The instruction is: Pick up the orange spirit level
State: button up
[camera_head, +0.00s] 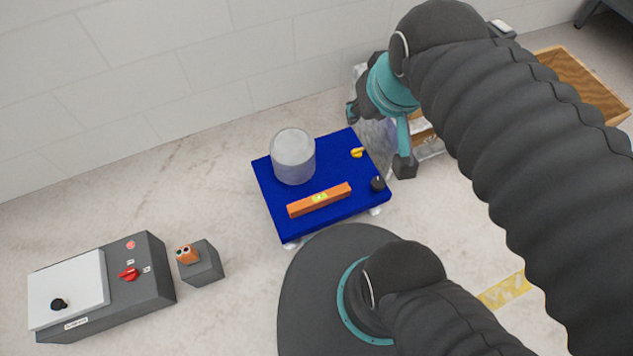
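The orange spirit level (330,198) lies flat on a blue platform (281,221), near its front edge, with a yellow-green vial at its middle. My gripper (378,140) is above and to the right of the platform's back right corner, apart from the level. Its two fingers are spread wide, with nothing visible between them. The level is in full view and nothing covers it.
A clear cylinder (293,157) stands on the platform behind the level. A small yellow item (357,153) and a black knob (378,184) are at its right side. A control box (140,284) and a small grey block (203,264) are at left. A wooden crate (578,82) is at back right.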

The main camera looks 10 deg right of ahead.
aim_at(314, 202)
jog(key=u, duration=0.05)
jog(key=k, duration=0.5)
jog(key=z, duration=2.05)
jog(key=i, duration=1.25)
jog(key=u, duration=3.05)
